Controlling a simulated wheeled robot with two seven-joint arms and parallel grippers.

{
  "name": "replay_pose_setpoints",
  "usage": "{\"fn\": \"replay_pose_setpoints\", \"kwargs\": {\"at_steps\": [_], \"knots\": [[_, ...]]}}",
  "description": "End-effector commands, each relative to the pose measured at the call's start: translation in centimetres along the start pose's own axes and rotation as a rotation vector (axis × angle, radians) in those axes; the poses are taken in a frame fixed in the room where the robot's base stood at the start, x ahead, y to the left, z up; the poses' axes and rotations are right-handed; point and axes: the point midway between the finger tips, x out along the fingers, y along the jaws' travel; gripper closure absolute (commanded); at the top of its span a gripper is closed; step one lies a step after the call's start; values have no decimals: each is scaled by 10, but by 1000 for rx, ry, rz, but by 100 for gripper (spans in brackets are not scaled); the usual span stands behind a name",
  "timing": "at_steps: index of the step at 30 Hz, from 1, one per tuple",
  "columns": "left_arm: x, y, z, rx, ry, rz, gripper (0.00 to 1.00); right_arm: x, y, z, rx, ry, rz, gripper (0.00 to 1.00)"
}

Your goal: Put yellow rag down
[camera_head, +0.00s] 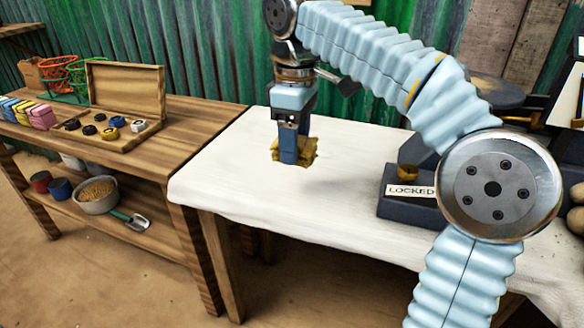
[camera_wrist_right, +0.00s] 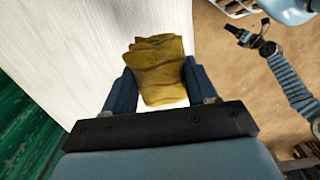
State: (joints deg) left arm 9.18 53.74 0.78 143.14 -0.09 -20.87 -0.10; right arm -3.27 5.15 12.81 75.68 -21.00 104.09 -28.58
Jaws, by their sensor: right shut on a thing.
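The yellow rag (camera_head: 310,155) is a crumpled cloth at the left part of the white-covered table (camera_head: 240,165). My right gripper (camera_head: 289,160) comes down onto it from above and is shut on it. In the right wrist view the rag (camera_wrist_right: 158,68) is bunched between the two blue fingers of the right gripper (camera_wrist_right: 160,88), with the white cloth behind it. The rag is at or just above the cloth; I cannot tell whether it touches. My left gripper does not show.
A dark balance base with a "LOCKED" label (camera_head: 410,190) and a small brass weight (camera_head: 407,171) stands right of the rag. A wooden bench (camera_head: 190,110) at left holds an open box of weights (camera_head: 125,85). The cloth's front left is clear.

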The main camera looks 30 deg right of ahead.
Motion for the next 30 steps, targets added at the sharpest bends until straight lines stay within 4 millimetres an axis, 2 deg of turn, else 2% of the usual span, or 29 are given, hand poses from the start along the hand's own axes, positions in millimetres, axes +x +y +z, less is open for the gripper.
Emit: {"fn": "replay_pose_setpoints", "kwargs": {"at_steps": [1, 3, 10, 14, 18, 30], "knots": [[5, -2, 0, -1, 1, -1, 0, 14, 7, -2, 0, -4, -3, 72], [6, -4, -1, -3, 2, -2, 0, 24, 15, -5, 0, -3, -2, 72], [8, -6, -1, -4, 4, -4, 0, 42, 30, -10, -2, -2, -1, 72], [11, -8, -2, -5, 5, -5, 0, 61, 44, -14, 0, -3, -2, 72], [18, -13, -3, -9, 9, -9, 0, 84, 42, -14, -2, -4, 0, 72], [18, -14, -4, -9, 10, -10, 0, 89, 42, -14, -3, -2, 1, 72]]}}
